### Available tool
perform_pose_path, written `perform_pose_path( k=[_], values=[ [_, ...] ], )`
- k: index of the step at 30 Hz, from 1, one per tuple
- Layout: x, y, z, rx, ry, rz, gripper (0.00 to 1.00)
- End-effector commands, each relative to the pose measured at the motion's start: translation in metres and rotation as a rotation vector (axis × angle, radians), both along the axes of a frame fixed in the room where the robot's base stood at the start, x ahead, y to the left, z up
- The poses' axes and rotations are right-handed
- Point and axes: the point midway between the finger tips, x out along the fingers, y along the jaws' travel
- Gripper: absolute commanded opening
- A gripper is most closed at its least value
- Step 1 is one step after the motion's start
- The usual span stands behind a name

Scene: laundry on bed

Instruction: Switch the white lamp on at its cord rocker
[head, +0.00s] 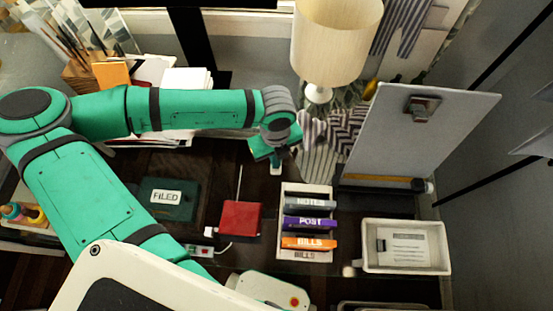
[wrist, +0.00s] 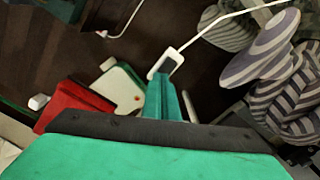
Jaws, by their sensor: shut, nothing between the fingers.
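The white lamp (head: 337,42) stands at the back of the desk in the head view, with a cream shade and a white neck. Whether it is lit, I cannot tell. My gripper (head: 277,158) is shut and empty, low over the desk in front of the lamp and a little left of it. In the wrist view, the fingertips (wrist: 162,82) overlap a small white cord rocker (wrist: 177,56), whose white cord runs off to the upper right. The fingers hide part of the rocker, and I cannot tell whether they touch it or which way it is tipped.
A striped cloth (head: 318,150) lies right of my gripper, beside a leaning grey board (head: 415,135). A red box (head: 240,219), a dark green FILED box (head: 168,199) and a white organiser (head: 307,254) stand nearer. A white tray (head: 405,270) is at the right.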

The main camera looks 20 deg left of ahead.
Motion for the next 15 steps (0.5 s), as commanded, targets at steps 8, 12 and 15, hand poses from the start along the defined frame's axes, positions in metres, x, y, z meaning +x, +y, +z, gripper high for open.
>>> perform_pose_path(
  k=[8, 12, 15],
  values=[
    [0.0002, -0.0001, -0.0037, 0.0, 0.0, 0.0, 0.0],
    [0.0004, -0.0001, -0.005, 0.0, -0.001, 0.0, 0.0],
    [0.0004, 0.0001, -0.0032, 0.0, -0.001, 0.0, 0.0]
  ],
)
